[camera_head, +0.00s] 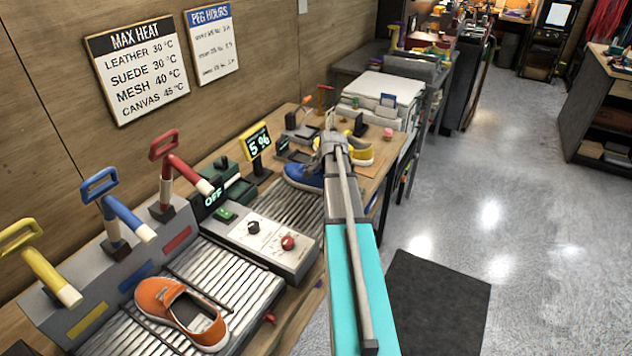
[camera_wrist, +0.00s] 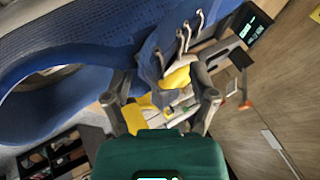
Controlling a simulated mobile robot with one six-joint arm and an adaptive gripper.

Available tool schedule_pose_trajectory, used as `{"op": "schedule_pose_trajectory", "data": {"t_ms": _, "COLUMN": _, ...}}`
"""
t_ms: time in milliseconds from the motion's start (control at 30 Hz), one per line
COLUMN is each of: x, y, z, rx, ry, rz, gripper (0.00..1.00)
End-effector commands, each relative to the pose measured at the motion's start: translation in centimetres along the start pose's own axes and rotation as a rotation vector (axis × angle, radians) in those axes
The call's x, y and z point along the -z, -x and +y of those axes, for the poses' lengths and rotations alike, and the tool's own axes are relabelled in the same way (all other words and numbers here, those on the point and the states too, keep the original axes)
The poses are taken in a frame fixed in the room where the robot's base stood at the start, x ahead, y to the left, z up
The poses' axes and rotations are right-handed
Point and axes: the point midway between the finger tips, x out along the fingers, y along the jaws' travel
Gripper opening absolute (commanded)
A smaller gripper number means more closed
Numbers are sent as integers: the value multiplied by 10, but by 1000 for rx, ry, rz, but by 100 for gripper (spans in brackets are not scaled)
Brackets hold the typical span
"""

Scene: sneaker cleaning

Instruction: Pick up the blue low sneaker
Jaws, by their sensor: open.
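The blue low sneaker (camera_head: 302,178) sits at the far end of the ribbed rack on the bench, its right part hidden behind my arm. In the wrist view the blue sneaker (camera_wrist: 85,38) is large and close, filling the upper left, with its opening at the left. My gripper (camera_wrist: 162,82) is open, its two fingers apart below and beside the sneaker's blue upper. No part of the sneaker is clearly clamped between them; whether a finger touches it I cannot tell. In the head view my arm largely hides the gripper.
A yellow shoe (camera_head: 361,152) stands just behind my arm. An orange shoe (camera_head: 180,311) lies on the near rack. A control box (camera_head: 262,240), a "5%" display (camera_head: 258,141) and colored levers (camera_head: 182,172) line the bench. Open floor (camera_head: 470,215) lies to the right.

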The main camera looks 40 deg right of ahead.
Motion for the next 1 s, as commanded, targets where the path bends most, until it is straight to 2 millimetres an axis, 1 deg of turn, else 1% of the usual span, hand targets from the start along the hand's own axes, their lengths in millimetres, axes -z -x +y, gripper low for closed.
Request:
{"op": "schedule_pose_trajectory", "data": {"t_ms": 300, "x": 0, "y": 0, "z": 0, "rx": 0, "ry": 1, "rz": 0, "gripper": 74}}
{"op": "schedule_pose_trajectory", "data": {"t_ms": 467, "x": 0, "y": 0, "z": 0, "rx": 0, "ry": 1, "rz": -1, "gripper": 45}}
{"op": "schedule_pose_trajectory", "data": {"t_ms": 500, "x": -1, "y": 0, "z": 0, "rx": 0, "ry": 1, "rz": -1, "gripper": 37}}
{"op": "schedule_pose_trajectory", "data": {"t_ms": 667, "x": -1, "y": 0, "z": 0, "rx": 0, "ry": 1, "rz": -1, "gripper": 8}}
{"op": "schedule_pose_trajectory", "data": {"t_ms": 700, "x": -1, "y": 0, "z": 0, "rx": 0, "ry": 1, "rz": -1, "gripper": 0}}
{"op": "schedule_pose_trajectory", "data": {"t_ms": 1000, "x": -1, "y": 0, "z": 0, "rx": -1, "ry": 1, "rz": -1, "gripper": 0}}
